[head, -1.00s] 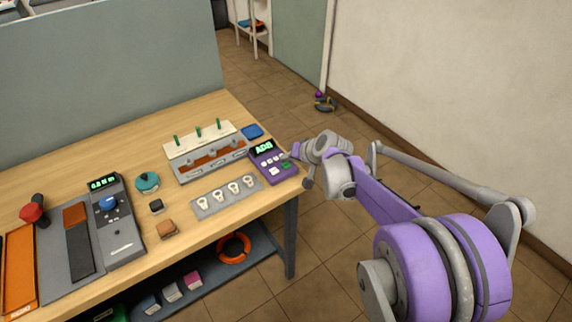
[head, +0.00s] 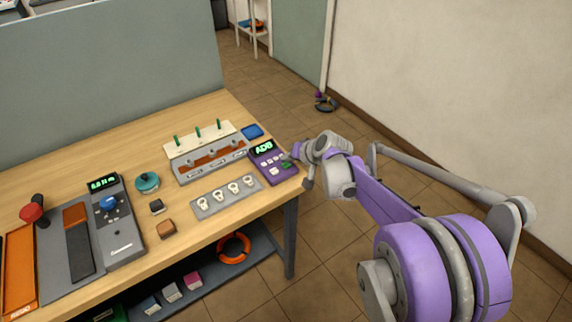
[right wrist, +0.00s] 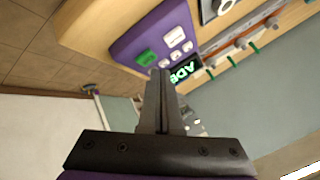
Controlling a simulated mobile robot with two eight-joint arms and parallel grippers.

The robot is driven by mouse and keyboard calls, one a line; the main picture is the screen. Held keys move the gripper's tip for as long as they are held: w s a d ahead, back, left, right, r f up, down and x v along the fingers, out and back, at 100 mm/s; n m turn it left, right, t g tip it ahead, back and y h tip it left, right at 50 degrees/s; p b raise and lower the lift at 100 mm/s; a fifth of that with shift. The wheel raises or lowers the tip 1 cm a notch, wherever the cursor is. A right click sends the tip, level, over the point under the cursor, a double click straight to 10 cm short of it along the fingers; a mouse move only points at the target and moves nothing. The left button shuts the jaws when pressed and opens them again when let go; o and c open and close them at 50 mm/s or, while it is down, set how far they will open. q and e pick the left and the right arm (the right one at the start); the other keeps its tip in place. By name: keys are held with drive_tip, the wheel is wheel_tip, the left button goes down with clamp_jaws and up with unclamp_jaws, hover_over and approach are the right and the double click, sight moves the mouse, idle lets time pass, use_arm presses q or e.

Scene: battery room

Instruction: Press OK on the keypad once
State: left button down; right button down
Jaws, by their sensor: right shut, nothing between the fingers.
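The purple keypad (head: 262,172) lies at the table's right front corner. Its dark display (head: 263,148) shows green letters that read ADB. It has white keys and one green key (head: 286,165); the lettering on the keys is too small to read. In the right wrist view the keypad (right wrist: 124,47) is close, with the green key (right wrist: 147,58) left of the fingertips. My right gripper (right wrist: 160,74) is shut and empty, its tips over the keypad's edge area near the keys and display. I cannot tell whether they touch it. My left gripper is not in view.
A grey plate with several white rings (head: 228,196) lies left of the keypad. A grey meter (head: 120,232) is further left.

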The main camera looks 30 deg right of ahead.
sight(288, 167)
drive_tip(key=shift+f, duration=0.15)
idle(0.3)
drive_tip(key=shift+f, duration=0.3)
drive_tip(key=shift+f+b, duration=0.45)
drive_tip(key=shift+b, duration=0.1)
idle(0.4)
drive_tip(key=shift+r, duration=0.15)
drive_tip(key=shift+r+p, duration=0.65)
drive_tip(key=shift+r, duration=0.1)
drive_tip(key=shift+r+p, duration=1.6)
drive_tip(key=shift+r, duration=0.95)
drive_tip(key=shift+f, duration=0.1)
